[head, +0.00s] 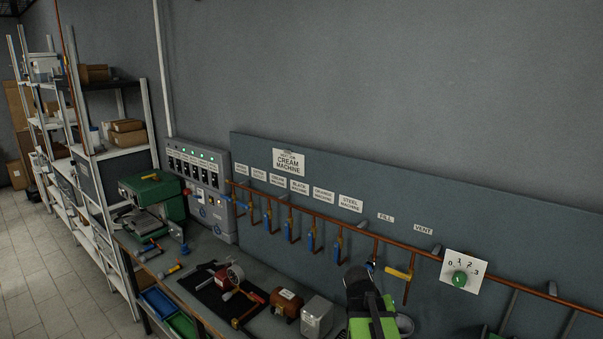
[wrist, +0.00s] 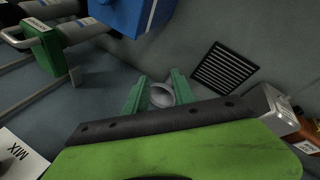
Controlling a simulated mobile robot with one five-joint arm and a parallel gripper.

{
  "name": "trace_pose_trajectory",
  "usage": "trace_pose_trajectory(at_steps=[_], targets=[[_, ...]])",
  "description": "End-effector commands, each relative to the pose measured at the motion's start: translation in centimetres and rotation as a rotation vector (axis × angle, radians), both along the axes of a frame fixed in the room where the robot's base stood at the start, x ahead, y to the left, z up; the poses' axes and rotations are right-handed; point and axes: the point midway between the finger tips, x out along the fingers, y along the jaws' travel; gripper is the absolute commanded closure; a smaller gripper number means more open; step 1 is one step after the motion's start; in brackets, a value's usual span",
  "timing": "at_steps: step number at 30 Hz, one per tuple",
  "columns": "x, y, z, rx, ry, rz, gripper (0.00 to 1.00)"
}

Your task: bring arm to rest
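My arm (head: 370,307), green and black, reaches up from the bottom edge of the head view, in front of the pipe panel. My gripper (wrist: 161,82) shows in the wrist view as two green fingers standing apart. A round pale grey piece (wrist: 161,95) shows between the fingers. It looks farther off than they are, and I see no finger closed on it. The fingertips are not clear in the head view.
A copper pipe (head: 437,257) with blue-handled valves runs along the panel (head: 262,153). A dial (head: 460,279) sits to the right of my arm. Tools and a grey box (head: 317,315) stand on the bench at left. A blue block (wrist: 140,12) and a vent (wrist: 225,67) show in the wrist view.

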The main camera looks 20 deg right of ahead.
Motion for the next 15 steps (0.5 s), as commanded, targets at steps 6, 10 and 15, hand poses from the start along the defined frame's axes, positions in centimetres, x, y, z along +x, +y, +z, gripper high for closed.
trace_pose_trajectory(at_steps=[6, 10, 15], targets=[[3.5, 14.8, -1.8, 0.233, -0.035, 0.188, 0.69], [3.9, 21.6, -2.2, 0.342, -0.041, 0.271, 0.69], [3.6, 28.5, -4.1, 0.456, -0.034, 0.353, 0.69]])
